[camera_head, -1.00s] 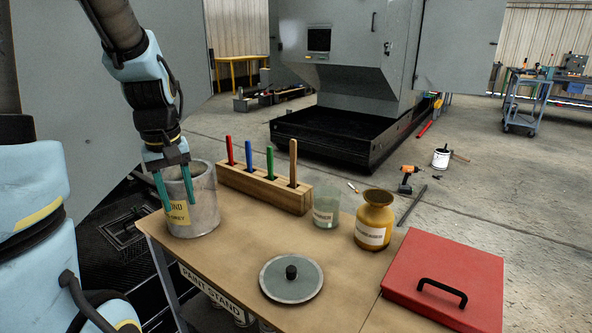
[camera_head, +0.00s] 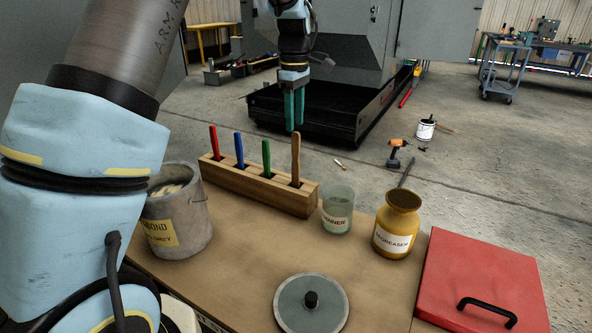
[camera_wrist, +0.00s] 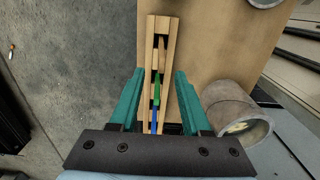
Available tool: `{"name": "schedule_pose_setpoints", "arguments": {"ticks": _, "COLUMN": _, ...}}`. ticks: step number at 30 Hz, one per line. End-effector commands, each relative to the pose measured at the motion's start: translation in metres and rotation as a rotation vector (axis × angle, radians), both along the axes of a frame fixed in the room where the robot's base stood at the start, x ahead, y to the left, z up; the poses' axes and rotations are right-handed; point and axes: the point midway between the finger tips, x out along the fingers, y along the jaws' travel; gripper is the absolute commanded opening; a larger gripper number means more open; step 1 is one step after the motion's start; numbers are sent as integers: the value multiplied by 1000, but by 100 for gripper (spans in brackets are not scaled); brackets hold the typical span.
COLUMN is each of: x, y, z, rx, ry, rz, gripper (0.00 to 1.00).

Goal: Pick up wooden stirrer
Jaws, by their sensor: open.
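The wooden stirrer (camera_head: 295,158) stands upright in the slot at the right end of a wooden block (camera_head: 240,185). In the wrist view the stirrer (camera_wrist: 162,55) shows as a tan stick in line with the block, near the gap between the fingers. My gripper (camera_head: 294,127) is open and empty, with teal fingers pointing down. In the head view its tips appear just above the stirrer's top; I cannot tell the exact depth. In the wrist view the fingers (camera_wrist: 159,75) lie either side of the block.
Red (camera_head: 214,142), blue (camera_head: 239,150) and green (camera_head: 266,158) sticks stand in the same block. A grey pot (camera_head: 180,215) is to the left. A glass jar (camera_head: 337,209), a yellow bottle (camera_head: 398,225), a round lid (camera_head: 311,303) and a red case (camera_head: 480,280) share the table.

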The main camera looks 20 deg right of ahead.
Motion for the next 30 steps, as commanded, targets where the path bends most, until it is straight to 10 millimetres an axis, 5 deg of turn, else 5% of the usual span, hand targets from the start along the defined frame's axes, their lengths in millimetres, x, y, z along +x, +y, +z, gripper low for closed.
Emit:
{"name": "schedule_pose_setpoints", "arguments": {"ticks": 18, "x": -5, "y": -1, "z": -66, "rx": 2, "ry": 1, "rz": -1, "gripper": 48}}
{"name": "schedule_pose_setpoints", "arguments": {"ticks": 26, "x": -4, "y": -2, "z": -69, "rx": -2, "ry": -1, "rz": -2, "gripper": 48}}
{"name": "schedule_pose_setpoints", "arguments": {"ticks": 30, "x": -4, "y": -2, "z": -69, "rx": -1, "ry": -1, "rz": -2, "gripper": 33}}
